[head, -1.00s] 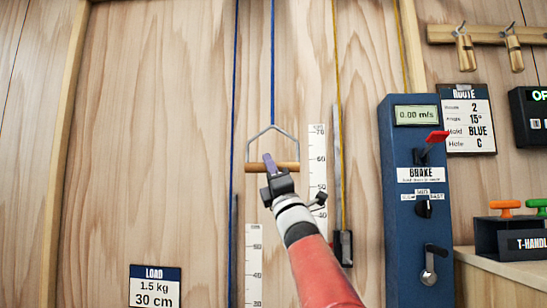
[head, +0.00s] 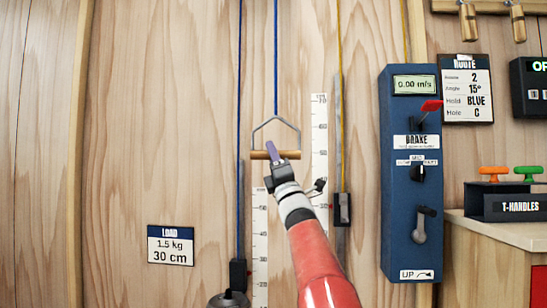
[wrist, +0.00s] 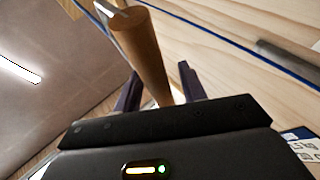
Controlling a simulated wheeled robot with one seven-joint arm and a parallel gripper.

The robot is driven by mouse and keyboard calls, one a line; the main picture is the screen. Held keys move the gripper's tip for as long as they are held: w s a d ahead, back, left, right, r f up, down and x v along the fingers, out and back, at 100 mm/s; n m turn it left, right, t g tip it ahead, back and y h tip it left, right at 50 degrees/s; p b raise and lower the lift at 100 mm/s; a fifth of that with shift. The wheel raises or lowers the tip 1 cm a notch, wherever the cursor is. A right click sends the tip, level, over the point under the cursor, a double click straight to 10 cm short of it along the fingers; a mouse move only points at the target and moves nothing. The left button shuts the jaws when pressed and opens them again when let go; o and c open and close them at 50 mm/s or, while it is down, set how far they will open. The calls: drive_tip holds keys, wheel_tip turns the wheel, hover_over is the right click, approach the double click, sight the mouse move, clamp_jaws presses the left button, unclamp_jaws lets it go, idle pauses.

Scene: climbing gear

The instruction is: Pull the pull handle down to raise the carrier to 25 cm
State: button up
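The pull handle (head: 260,155) is a wooden bar under a grey wire frame on a blue cord, level with about the 50 mark of the right scale. In the wrist view the bar (wrist: 150,55) runs between the purple fingers of my gripper (wrist: 160,88). A dark block (head: 238,273), probably the carrier, hangs at the left blue cord beside the left scale (head: 260,245). A round dark weight (head: 229,299) shows under it, cut off by the frame edge. The carrier's exact height is not readable.
The blue brake box (head: 405,260) stands right, with a red lever (head: 431,105) and display reading 0.00 m/s. A dark block (head: 343,208) sits on the yellow cord. The load sign (head: 171,245) reads 1.5 kg, 30 cm. T-handles (head: 510,205) stand on the right cabinet.

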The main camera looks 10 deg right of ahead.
drive_tip(key=shift+o, duration=0.2)
drive_tip(key=shift+s, duration=0.1)
drive_tip(key=b+v, duration=0.2)
drive_tip(key=v, duration=0.5)
drive_tip(key=shift+s+f, duration=0.15)
drive_tip(key=shift+f, duration=0.15)
